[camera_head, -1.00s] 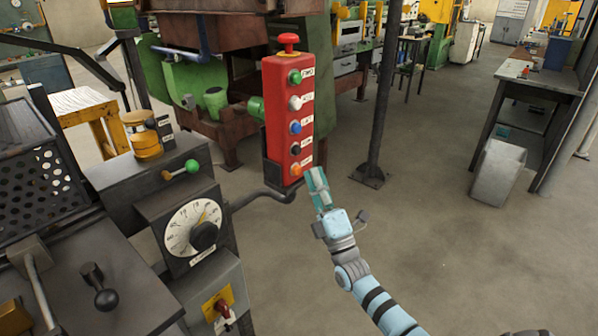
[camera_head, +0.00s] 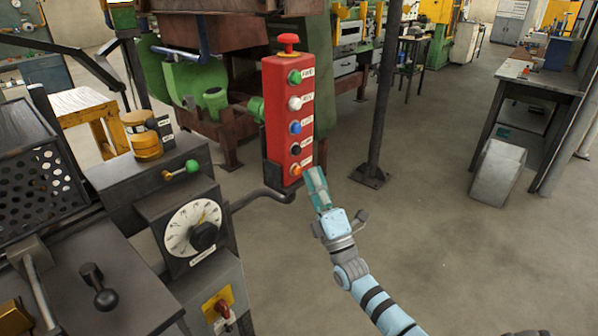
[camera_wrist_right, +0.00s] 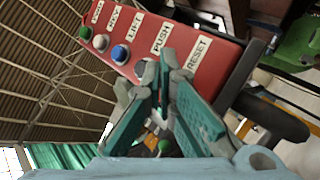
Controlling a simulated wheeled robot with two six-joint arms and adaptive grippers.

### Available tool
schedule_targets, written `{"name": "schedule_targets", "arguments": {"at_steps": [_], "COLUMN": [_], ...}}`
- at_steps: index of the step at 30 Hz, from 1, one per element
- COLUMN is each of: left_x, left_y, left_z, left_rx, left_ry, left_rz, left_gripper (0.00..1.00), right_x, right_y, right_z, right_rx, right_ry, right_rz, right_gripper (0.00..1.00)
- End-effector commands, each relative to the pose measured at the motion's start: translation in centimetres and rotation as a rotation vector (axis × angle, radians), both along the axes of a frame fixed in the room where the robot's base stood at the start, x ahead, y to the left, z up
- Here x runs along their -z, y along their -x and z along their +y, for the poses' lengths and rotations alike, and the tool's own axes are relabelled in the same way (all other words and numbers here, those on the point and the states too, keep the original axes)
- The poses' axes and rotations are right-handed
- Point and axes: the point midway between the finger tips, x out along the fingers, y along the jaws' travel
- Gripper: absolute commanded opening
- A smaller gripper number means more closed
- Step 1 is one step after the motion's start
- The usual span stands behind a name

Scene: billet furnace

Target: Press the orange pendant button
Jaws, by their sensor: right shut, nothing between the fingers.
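The red pendant box (camera_head: 287,110) stands upright with a column of buttons and a red knob on top. The orange button (camera_head: 296,169) is the lowest on its face. My right gripper (camera_head: 315,175) is shut and empty, its teal fingertips just right of the orange button. I cannot tell whether they touch the box. In the right wrist view, the shut fingers (camera_wrist_right: 164,75) reach towards the lower part of the red pendant face (camera_wrist_right: 177,36), near the PUSH and RESET labels. The orange button is hidden behind the fingers there. My left gripper is out of view.
A bent arm (camera_head: 255,196) carries the pendant from the console with a dial (camera_head: 194,228). A dark post (camera_head: 382,100) stands behind and right of the pendant. A workbench (camera_head: 530,90) is at the far right. The floor right of my arm is clear.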

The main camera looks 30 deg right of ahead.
Motion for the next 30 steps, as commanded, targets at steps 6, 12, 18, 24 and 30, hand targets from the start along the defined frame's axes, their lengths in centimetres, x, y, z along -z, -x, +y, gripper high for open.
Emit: {"name": "schedule_targets", "arguments": {"at_steps": [6,12,18,24,30], "left_x": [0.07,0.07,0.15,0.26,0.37], "left_y": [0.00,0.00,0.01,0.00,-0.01], "left_z": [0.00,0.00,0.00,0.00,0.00], "left_rx": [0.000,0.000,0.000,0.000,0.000], "left_ry": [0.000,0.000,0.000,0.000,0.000], "left_rz": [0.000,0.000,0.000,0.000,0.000], "left_gripper": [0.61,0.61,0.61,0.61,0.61], "right_x": [-0.06,-0.05,-0.02,0.02,0.00], "right_y": [-0.49,-0.48,-0.62,-0.85,-1.10], "right_z": [0.17,0.17,0.21,0.27,0.34], "right_rx": [0.000,0.000,0.000,0.000,0.000], "right_ry": [0.000,0.000,0.000,0.000,0.000], "right_rz": [-0.001,-0.001,-0.001,0.000,0.000], "right_gripper": [0.00,0.00,0.00,0.00,0.00]}}
